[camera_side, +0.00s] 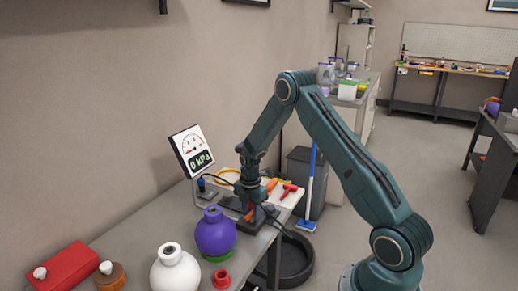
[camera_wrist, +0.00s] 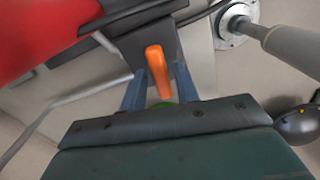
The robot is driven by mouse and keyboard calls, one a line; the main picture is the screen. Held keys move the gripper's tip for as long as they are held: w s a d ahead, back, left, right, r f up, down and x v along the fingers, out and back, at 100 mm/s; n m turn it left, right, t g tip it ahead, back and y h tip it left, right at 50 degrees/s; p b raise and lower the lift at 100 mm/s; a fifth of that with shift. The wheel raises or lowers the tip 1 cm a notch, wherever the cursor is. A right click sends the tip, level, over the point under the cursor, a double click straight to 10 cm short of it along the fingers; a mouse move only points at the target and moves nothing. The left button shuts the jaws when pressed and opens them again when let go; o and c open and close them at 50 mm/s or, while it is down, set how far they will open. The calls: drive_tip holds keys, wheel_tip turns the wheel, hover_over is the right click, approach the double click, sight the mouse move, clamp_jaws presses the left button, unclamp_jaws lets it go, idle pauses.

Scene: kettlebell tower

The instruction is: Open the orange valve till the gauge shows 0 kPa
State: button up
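The gauge (camera_side: 192,150) has a round dial above a dark screen with green digits reading 0 kPa. It stands tilted against the wall side of the table. My gripper (camera_side: 249,208) points down over a dark block behind the purple kettlebell. In the wrist view, its two bluish fingers (camera_wrist: 160,88) stand apart. The orange valve handle (camera_wrist: 156,70) lies between them, with a gap visible on each side. Some orange also shows by the fingers in the side view. The valve's lower part is hidden by my gripper.
A purple kettlebell (camera_side: 215,233) with a green base, a white one (camera_side: 174,270), a red case (camera_side: 66,267) and a small red ring (camera_side: 222,279) are on the grey table. A red T-shaped handle (camera_side: 289,191) is behind my gripper. A black bin (camera_side: 289,262) stands beside the table.

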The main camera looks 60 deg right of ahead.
drive_tip(key=shift+r, duration=0.1)
drive_tip(key=shift+r, duration=2.9)
